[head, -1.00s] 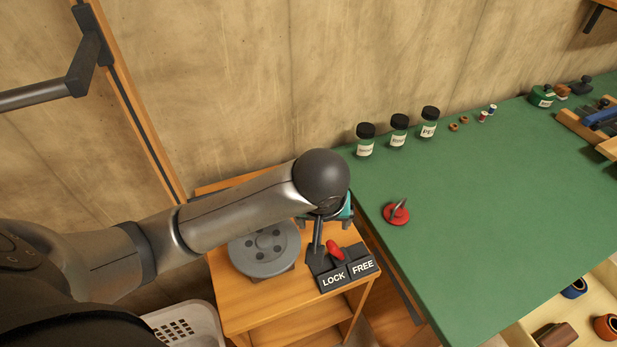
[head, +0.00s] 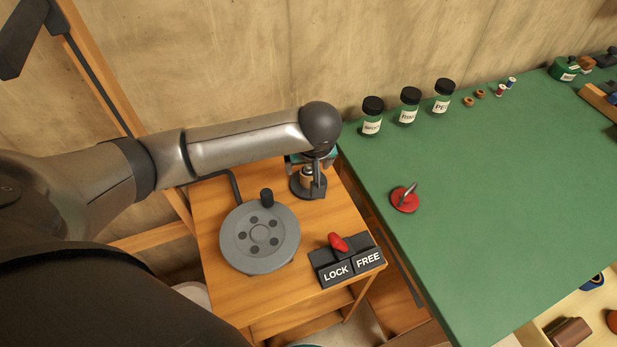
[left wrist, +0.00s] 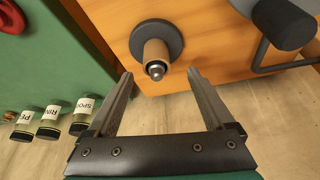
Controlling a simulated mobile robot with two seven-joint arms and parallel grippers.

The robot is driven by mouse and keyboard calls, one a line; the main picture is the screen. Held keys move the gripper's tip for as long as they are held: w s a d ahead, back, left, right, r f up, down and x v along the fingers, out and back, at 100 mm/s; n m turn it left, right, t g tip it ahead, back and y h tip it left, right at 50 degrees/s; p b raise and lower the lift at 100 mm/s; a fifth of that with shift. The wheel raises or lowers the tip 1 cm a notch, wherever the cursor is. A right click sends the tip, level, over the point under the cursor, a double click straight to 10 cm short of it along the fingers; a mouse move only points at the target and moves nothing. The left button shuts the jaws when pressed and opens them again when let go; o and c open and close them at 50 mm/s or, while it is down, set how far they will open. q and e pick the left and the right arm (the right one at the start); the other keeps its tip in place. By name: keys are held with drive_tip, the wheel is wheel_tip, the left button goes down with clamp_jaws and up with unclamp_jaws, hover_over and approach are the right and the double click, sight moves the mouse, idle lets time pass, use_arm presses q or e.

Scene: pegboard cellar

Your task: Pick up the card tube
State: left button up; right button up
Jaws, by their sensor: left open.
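The card tube (head: 306,178) is a short tan cylinder on a dark round-based stand, at the back of the wooden cabinet top. In the left wrist view the tube (left wrist: 156,53) stands on its dark disc, with a shiny metal tip poking out of its end. My left gripper (head: 314,167) hangs over the stand and partly hides the tube in the head view. In the left wrist view the left gripper (left wrist: 160,73) is open and empty, its fingertips short of the tube with the tube roughly between their lines. My right gripper is out of view.
A grey handwheel (head: 260,238) with a dark knob and a LOCK/FREE block (head: 346,262) with a red lever share the cabinet top. The green bench (head: 480,200) on the right holds labelled jars (head: 409,106) and a red disc (head: 405,199). A wall stands behind.

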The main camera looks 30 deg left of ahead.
sight(309, 170)
use_arm(q)
drive_tip(key=shift+w+f, duration=0.1)
drive_tip(key=shift+f, duration=0.2)
drive_tip(key=shift+b+x, duration=0.9)
drive_tip(key=shift+x, duration=1.45)
drive_tip(key=shift+w+d, duration=0.15)
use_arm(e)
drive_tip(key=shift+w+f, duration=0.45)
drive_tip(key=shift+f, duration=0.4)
use_arm(q)
drive_tip(key=shift+c, duration=0.3)
clamp_jaws()
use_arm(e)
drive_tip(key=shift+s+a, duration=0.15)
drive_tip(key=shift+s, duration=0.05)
